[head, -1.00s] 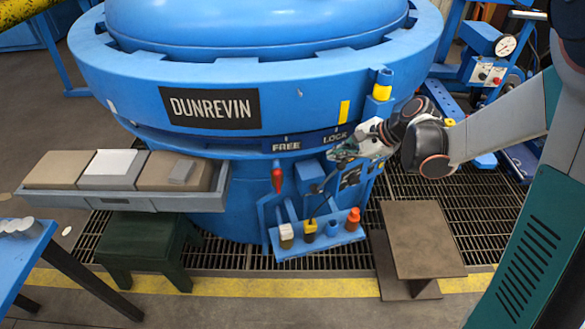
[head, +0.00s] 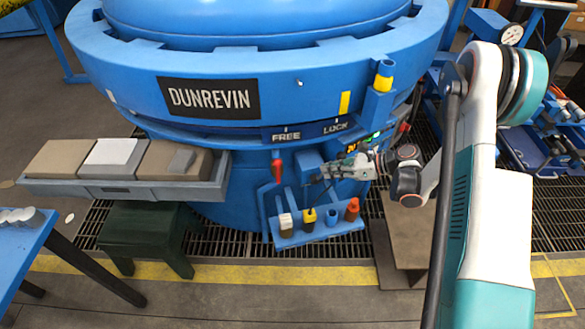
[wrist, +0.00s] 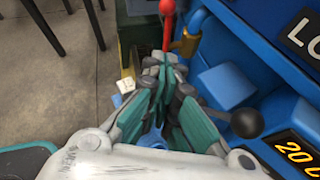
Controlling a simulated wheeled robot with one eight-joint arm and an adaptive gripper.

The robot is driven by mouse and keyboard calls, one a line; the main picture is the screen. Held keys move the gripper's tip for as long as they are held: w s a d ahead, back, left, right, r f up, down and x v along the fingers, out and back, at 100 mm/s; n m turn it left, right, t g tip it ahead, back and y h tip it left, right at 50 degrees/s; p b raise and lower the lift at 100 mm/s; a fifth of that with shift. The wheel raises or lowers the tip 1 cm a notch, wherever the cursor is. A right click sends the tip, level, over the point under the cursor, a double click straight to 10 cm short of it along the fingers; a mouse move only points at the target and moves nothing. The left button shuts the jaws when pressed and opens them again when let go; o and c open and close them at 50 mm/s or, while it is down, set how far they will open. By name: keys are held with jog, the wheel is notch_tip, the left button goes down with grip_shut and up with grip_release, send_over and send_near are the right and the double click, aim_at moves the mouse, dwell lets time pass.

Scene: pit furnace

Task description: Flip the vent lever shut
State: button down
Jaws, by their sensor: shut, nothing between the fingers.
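A red-handled lever (head: 277,168) hangs upright below the FREE mark on the blue furnace; the wrist view shows it too (wrist: 168,28), beyond my fingertips. A black ball knob on a thin stem (wrist: 247,122) stands right of my fingers in the wrist view. No vent label is readable, so I cannot tell which of the two is the vent lever. My gripper (head: 328,170) is shut and empty, in front of the furnace and right of the red handle, with a gap between them in the head view. In the wrist view my fingers (wrist: 163,75) point towards the red handle.
A blue rack (head: 305,237) with several small coloured items sits below my gripper. A lit display (wrist: 294,150) is on the furnace at right. A grey tray of blocks (head: 120,192) is at left, above a green stool (head: 148,228). A brown step (head: 400,235) stands right.

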jog(key=shift+f, duration=0.25)
jog(key=shift+a, duration=0.1)
jog(key=b, duration=0.5)
send_near(277, 169)
notch_tip(277, 169, down, 3)
jog(key=a, duration=0.2)
jog(key=shift+w+a+r, duration=0.15)
jog(key=shift+a+r, duration=0.2)
jog(key=shift+a, duration=0.25)
jog(key=shift+w, duration=0.1)
